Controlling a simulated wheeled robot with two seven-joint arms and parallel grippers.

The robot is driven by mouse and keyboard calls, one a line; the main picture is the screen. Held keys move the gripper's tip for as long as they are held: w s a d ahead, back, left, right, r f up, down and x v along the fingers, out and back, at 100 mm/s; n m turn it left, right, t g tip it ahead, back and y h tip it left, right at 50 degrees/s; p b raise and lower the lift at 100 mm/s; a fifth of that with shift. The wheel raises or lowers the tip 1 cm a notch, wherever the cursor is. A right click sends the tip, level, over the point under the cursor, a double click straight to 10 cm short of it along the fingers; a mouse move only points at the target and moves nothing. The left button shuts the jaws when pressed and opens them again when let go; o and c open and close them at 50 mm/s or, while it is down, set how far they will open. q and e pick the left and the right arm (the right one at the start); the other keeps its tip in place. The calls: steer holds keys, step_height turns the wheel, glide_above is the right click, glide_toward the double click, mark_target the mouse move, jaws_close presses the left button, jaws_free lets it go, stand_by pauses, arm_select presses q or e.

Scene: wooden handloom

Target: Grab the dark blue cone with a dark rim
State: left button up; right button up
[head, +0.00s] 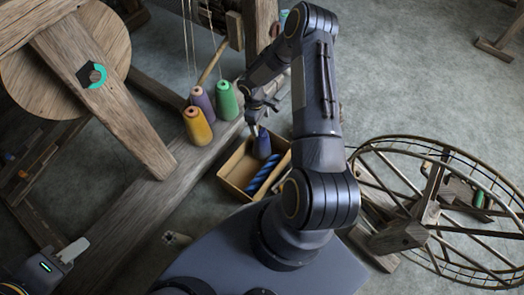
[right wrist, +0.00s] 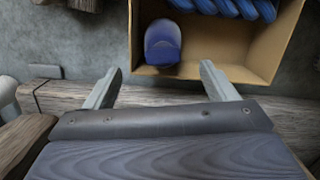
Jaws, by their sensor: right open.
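The dark blue cone (head: 262,143) stands in an open cardboard box (head: 232,186) on the floor, near the box's far end. In the right wrist view the cone (right wrist: 162,43) shows at the box's corner, beyond my right fingertips and between their lines; a darker edge shows along it. My right gripper (head: 264,118) is open and empty, close above the cone; in the right wrist view its two fingers (right wrist: 160,85) are wide apart and not visibly touching it. My left gripper (head: 72,251) is at the lower left, far from the box; its jaw opening cannot be made out.
A blue twisted bundle (head: 264,172) lies in the box beside the cone. The floor upper right is mostly clear.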

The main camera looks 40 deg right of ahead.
mark_target(262, 131)
steer(key=f, duration=0.3)
steer(key=f+b, duration=0.1)
steer(key=shift+s+f, duration=0.3)
steer(key=f+b, duration=0.2)
steer(key=f, duration=0.3)
steer(key=shift+s+b, duration=0.2)
steer(key=shift+b, duration=0.2)
steer(key=shift+c, duration=0.5)
steer(key=shift+r, duration=0.1)
steer(key=c, duration=1.6)
